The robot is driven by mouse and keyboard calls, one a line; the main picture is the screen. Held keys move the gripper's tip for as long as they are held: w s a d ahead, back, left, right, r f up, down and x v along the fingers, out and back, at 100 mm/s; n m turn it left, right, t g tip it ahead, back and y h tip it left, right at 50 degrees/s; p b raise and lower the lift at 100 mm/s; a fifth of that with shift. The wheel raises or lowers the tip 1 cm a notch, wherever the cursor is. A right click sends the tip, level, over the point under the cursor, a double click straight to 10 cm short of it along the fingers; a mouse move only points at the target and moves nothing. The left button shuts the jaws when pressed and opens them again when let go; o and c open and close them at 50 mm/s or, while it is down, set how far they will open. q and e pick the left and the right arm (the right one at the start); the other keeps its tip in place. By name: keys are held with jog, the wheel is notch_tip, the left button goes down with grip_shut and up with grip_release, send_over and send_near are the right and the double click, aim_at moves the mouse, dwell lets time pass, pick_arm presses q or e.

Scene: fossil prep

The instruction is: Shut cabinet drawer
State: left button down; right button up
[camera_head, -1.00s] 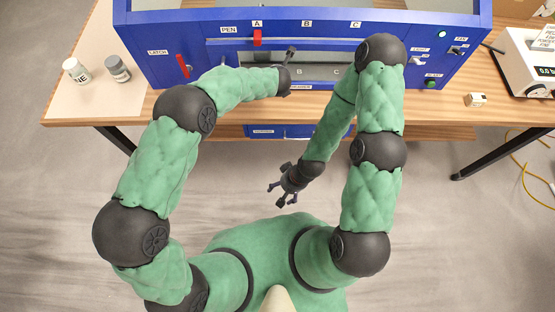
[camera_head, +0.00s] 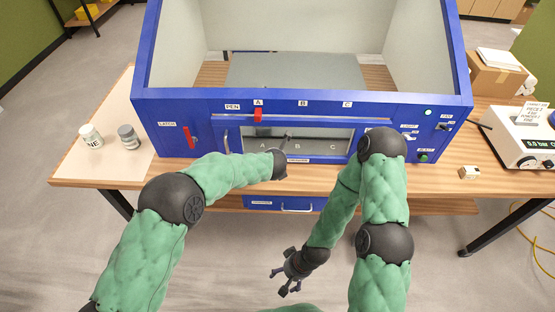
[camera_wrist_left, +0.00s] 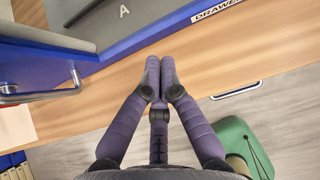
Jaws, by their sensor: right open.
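The blue cabinet (camera_head: 180,108) stands on the wooden table. A blue drawer front (camera_head: 276,203) with a pale bar handle (camera_head: 296,208) shows below the table's front edge; I cannot tell how far it is out. The handle also shows past the table edge in the left wrist view (camera_wrist_left: 236,90). My left gripper (camera_head: 285,142) is at the cabinet's front window, above the table. In the left wrist view its fingers (camera_wrist_left: 160,68) are together, with nothing seen between them. My right gripper (camera_head: 284,280) is open and empty, low in front of the table, apart from the drawer.
Two small jars (camera_head: 91,136) (camera_head: 128,137) stand on the table's left. A white device (camera_head: 525,140) and a small box (camera_head: 469,173) are at the right. A red latch lever (camera_head: 190,137) is on the cabinet front. The floor before the table is clear.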

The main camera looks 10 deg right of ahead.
pick_arm(q)
jog(key=shift+v, duration=3.85)
jog(key=s+a+f+m+g+b, duration=0.1)
jog(key=s+a+f+m+b, duration=0.15)
jog(key=a+f+m, duration=0.45)
jog(key=s+a+f+m+g+b, duration=0.1)
jog(key=s+a+f+m+b, duration=0.2)
jog(key=f, duration=0.7)
jog(key=s+a+f+m+g+b, duration=0.1)
jog(key=s+a+f+m+g, duration=0.1)
jog(key=a+f+m, duration=0.5)
jog(key=s+a+f+m+g+h+b, duration=0.1)
jog(key=s+a+f+m+g+b, duration=0.1)
jog(key=s+f+m, duration=0.5)
jog(key=s+a+f+m+g+b, duration=0.2)
jog(key=s+f+m, duration=0.4)
jog(key=s, duration=0.9)
jog(key=shift+a+f+m+h, duration=0.4)
